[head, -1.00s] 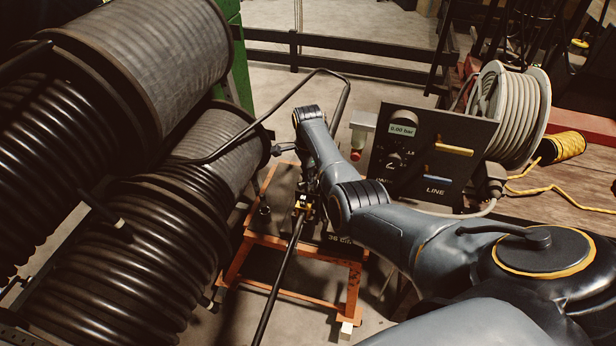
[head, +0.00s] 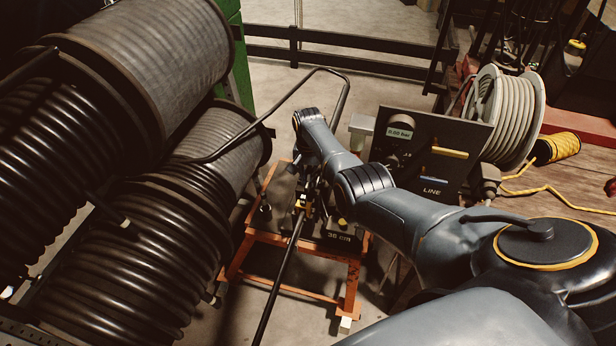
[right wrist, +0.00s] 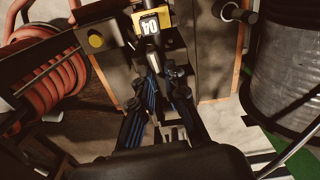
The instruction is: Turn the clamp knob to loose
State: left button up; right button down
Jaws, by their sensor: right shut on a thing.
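The orange-framed crimper stand (head: 352,290) is in the middle of the head view, with a dark hose (head: 277,278) running from it toward the bottom edge. A yellow block marked 04 (right wrist: 151,22) is at the top of the right wrist view; it also shows small in the head view (head: 303,203). My right gripper (right wrist: 158,76) has its fingers closed together just below that block, on a small dark part that appears to be the clamp knob. The fingers mostly hide this part, and its turn angle cannot be read. My left gripper is out of view.
Large black hose reels (head: 120,235) fill the left. A control panel (head: 425,150) marked LINE, a pale hose reel (head: 508,115) and a yellow cord spool (head: 557,147) stand at the right. A round black knob (head: 265,208) and a yellow button (right wrist: 95,40) flank the clamp.

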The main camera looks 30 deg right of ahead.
aim_at(308, 181)
jog(key=n, duration=0.3)
jog(key=shift+n, duration=0.4)
jog(key=n, duration=0.4)
jog(key=shift+p, duration=0.3)
jog(key=n, duration=0.4)
jog(key=shift+n, duration=2.5)
jog(key=c, duration=1.4)
grip_release()
jog(key=shift+o, duration=0.2)
notch_tip(308, 181, up, 12)
